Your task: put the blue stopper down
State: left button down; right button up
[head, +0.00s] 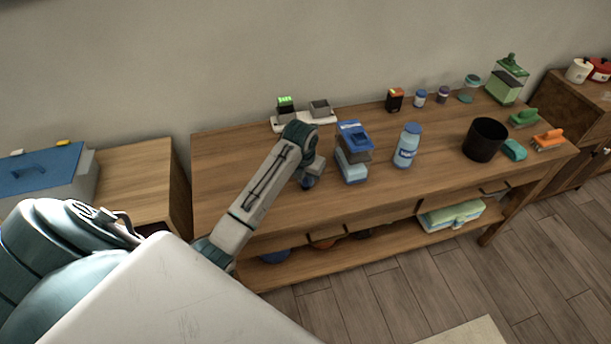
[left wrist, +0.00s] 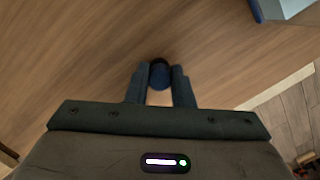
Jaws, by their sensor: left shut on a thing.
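The blue stopper (left wrist: 159,76) is between the two fingers of my left gripper (left wrist: 160,86) in the left wrist view. The gripper is shut on it, over bare wooden tabletop. I cannot tell whether the stopper touches the wood. In the head view my left gripper (head: 308,182) is near the front edge of the wooden table (head: 235,155), left of a blue-lidded container (head: 352,167). I cannot make out the stopper there. My right gripper is not in view.
A pale blue bottle (head: 406,148) stands right of the container. A black cup (head: 485,140), a teal item (head: 514,150) and brushes are farther right. A white tray (head: 303,122) with two small blocks is at the back. The tabletop left of my gripper is clear.

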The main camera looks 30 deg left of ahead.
pick_arm(q)
jog(key=c, duration=1.6)
grip_release()
jog(key=shift+f, duration=0.15)
jog(key=shift+c, duration=0.2)
jog(key=o, duration=0.4)
jog(key=shift+s+d+r+p, duration=0.1)
jog(key=shift+s+r, duration=0.25)
jog(key=shift+r, duration=1.7)
jog(key=shift+s+d+r+p, duration=0.1)
jog(key=shift+s+r, duration=0.2)
jog(key=shift+r, duration=1.7)
jog(key=shift+s+r+p, duration=0.1)
jog(key=shift+s+r, duration=0.25)
jog(key=shift+r, duration=1.7)
